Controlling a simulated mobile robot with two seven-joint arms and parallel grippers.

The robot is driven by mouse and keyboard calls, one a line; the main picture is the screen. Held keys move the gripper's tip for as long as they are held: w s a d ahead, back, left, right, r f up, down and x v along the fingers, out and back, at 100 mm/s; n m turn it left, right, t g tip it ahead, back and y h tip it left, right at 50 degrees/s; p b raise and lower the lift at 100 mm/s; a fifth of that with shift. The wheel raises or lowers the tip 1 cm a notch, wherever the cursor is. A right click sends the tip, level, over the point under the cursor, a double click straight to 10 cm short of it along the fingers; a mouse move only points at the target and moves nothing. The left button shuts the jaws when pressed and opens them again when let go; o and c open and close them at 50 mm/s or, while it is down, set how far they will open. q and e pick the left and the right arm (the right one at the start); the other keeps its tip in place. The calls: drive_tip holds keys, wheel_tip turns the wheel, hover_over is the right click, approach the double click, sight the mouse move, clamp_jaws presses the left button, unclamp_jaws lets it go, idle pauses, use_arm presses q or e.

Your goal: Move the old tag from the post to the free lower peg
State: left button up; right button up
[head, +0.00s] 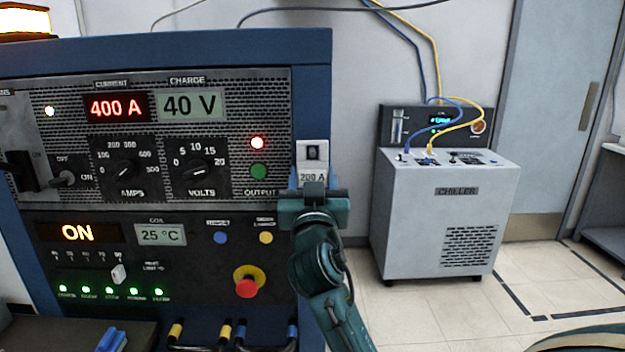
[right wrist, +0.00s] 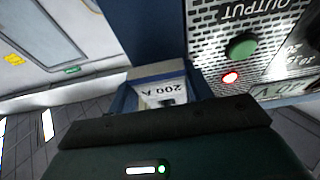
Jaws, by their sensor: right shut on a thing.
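The old tag is a small white plate marked 200 A (head: 312,177) at the right edge of the power supply's front panel. A dark square opening shows in its upper part; I cannot tell whether the post still passes through it. My right gripper (head: 313,186) comes up from below and is shut on the tag's lower part, one finger on each side. In the right wrist view the tag (right wrist: 163,91) sits between the fingers, its lettering upside down. The free lower peg cannot be made out. My left gripper is not in view.
The blue power supply cabinet (head: 300,75) fills the left, with dials, lit displays and a red stop button (head: 246,287) left of my right arm. A grey chiller (head: 440,215) with blue and yellow hoses stands behind at right. Floor between them is clear.

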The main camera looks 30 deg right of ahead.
drive_tip(key=shift+r, duration=0.15)
drive_tip(key=s+a, duration=0.4)
drive_tip(key=s, duration=0.2)
drive_tip(key=shift+s+r, duration=0.2)
drive_tip(key=shift+r, duration=0.1)
idle(0.8)
drive_tip(key=shift+f, duration=0.1)
